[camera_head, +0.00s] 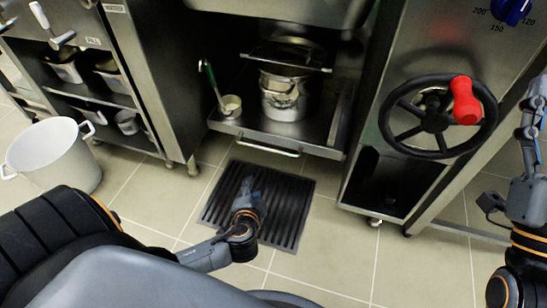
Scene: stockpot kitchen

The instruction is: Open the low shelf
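The low shelf (250,127) is a steel tray under the middle counter, with a bar handle (268,147) along its front edge. It appears to stick out from the cabinet, but I cannot tell how far. It bears stacked metal pots (284,100) and a ladle with a green handle (212,83). My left gripper (248,188) is over the dark floor mat, in front of and below the handle in the picture, apart from it. Its fingers are too small and dark to judge. My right gripper (533,108) is at the right edge, partly cut off, away from the shelf.
A black handwheel with a red knob (466,100) is on the right unit. An open black compartment (388,182) lies below it. A ribbed dark mat (290,205) lies on the tiled floor. A large white pot (55,155) stands at left beside a shelved cabinet (165,75).

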